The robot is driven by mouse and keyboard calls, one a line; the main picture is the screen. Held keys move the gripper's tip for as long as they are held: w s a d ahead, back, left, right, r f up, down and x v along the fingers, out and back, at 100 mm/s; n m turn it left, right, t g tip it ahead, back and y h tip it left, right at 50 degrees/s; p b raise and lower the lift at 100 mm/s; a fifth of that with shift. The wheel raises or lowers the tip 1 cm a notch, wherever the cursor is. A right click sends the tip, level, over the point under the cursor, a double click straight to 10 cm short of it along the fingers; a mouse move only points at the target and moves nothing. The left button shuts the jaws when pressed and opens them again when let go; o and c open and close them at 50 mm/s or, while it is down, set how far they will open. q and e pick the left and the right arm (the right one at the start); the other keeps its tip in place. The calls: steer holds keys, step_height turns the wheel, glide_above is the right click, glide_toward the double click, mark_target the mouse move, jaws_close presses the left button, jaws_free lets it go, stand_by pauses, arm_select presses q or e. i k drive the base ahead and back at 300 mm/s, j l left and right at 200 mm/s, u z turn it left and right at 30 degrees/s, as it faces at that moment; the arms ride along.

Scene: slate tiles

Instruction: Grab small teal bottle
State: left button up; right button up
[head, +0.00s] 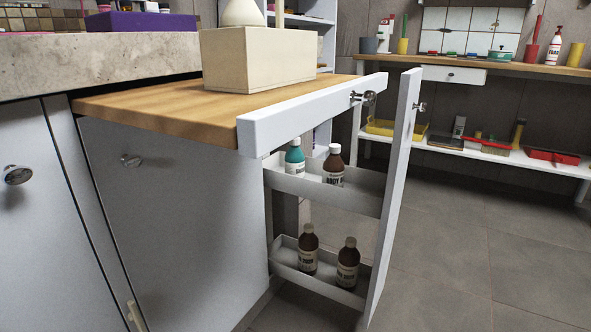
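The small teal bottle (295,159) stands upright in the upper tray (350,197) of an open pull-out rack. It has a white cap and a pale label, and its base is hidden by the tray's front wall. A brown bottle (333,167) with a white cap stands to its right in the same tray. Neither of my grippers shows in the head view.
The rack's tall white front panel (394,190) stands pulled out at the right. Two brown bottles (308,250) stand in the lower tray. A wooden pull-out board (170,108) bearing a cream box (255,58) juts out above the rack. Tiled floor (450,240) is clear at the right.

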mark_target(294, 158)
steer(key=i+l+u, duration=0.3)
steer(key=l, duration=0.3)
steer(key=i+l+u, duration=0.15)
steer(key=i+l, duration=0.15)
steer(key=i+l+u, duration=0.15)
steer(key=l, duration=0.25)
steer(key=i+l+u, duration=0.15)
steer(key=l, duration=0.2)
steer(key=i+l+u, duration=0.15)
steer(key=l, duration=0.2)
steer(key=l+u, duration=0.15)
steer(key=l, duration=0.25)
steer(key=i+l+u, duration=0.15)
steer(key=l, duration=0.25)
